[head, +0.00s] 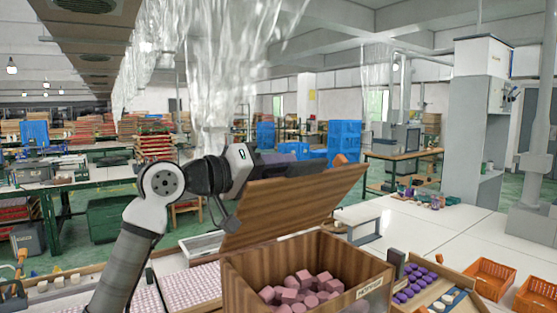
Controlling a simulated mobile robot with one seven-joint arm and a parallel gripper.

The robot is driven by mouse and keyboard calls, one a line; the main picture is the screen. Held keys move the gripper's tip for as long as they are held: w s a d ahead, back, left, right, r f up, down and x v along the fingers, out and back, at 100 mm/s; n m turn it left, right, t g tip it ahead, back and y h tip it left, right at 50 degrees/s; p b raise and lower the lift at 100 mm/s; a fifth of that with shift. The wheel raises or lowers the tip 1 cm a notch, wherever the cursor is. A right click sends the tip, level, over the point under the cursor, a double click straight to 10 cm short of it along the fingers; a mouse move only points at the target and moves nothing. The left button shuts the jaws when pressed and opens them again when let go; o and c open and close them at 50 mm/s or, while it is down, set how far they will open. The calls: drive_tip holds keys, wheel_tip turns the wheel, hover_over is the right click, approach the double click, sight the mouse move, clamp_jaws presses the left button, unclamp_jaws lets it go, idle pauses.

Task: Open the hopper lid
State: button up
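The hopper (308,255) is a brown wooden box with a label on its front, in the lower middle of the head view. Its wooden lid (290,205) is raised and tilted up above the back of the box, so the inside shows. Several pink blocks (300,290) of mixed shapes lie in it. My gripper (318,167) is at the lid's upper edge, on its far side. The lid hides part of the gripper, and an orange piece shows at its end. I cannot tell whether the fingers are open or touching the lid.
A tray (440,302) with purple pieces stands right of the hopper, with orange baskets (490,279) farther right. White trays of small pink pieces (190,287) lie to the left. The white tabletop (450,232) behind at right has clear room.

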drive_tip(key=shift+w+d, duration=0.15)
clamp_jaws()
idle(0.4)
